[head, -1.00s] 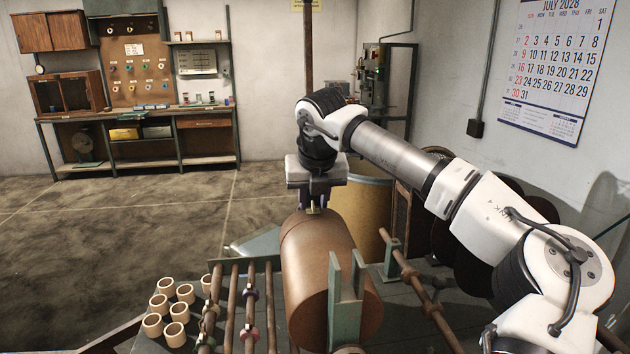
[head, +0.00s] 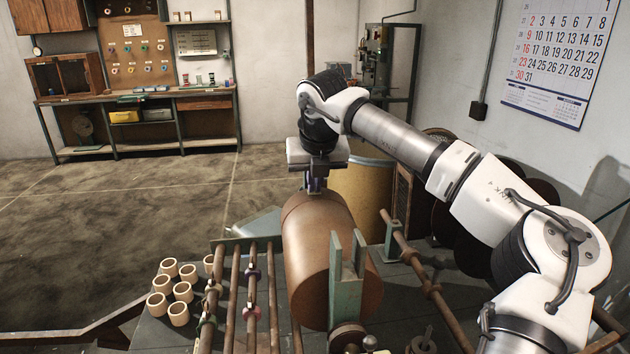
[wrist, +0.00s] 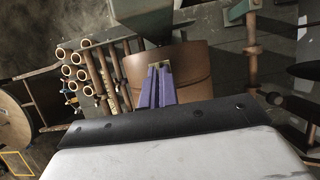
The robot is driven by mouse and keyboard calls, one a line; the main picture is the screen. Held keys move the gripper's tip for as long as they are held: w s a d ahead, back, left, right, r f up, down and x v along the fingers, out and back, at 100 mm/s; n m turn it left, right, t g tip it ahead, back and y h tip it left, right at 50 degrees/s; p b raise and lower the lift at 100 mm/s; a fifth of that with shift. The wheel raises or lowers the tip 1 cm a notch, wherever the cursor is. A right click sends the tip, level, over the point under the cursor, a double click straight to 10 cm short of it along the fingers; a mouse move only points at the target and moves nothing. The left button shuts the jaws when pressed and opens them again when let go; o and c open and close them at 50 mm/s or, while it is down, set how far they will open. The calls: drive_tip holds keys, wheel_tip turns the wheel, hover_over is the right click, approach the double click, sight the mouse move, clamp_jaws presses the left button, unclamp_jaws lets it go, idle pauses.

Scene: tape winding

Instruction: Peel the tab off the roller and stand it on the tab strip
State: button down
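The roller (head: 325,265) is a large brown cylinder on a grey-green frame. In the head view its rounded side faces up, and its far end lies below my gripper (head: 315,187). The wrist view also shows the roller (wrist: 192,68), with the purple fingers of my gripper (wrist: 158,68) in front of it. The fingers are close together. A small tan patch shows by their tips, too small to identify surely as the tab. I cannot tell if they clasp it. I cannot clearly make out the tab strip in either view.
Several pale rings (head: 178,290) stand on the bench left of the roller. Long rods (head: 230,300) with coloured rings lie beside them. A grey-green upright (head: 347,280) stands at the roller's near end. Another rod (head: 425,280) runs along its right. A yellow drum (head: 362,190) stands behind.

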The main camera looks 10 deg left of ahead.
sight(315, 195)
drive_tip(key=shift+r, duration=0.15)
drive_tip(key=shift+r+p, duration=1.8)
drive_tip(key=shift+r, duration=0.7)
drive_tip(key=shift+f, duration=0.1)
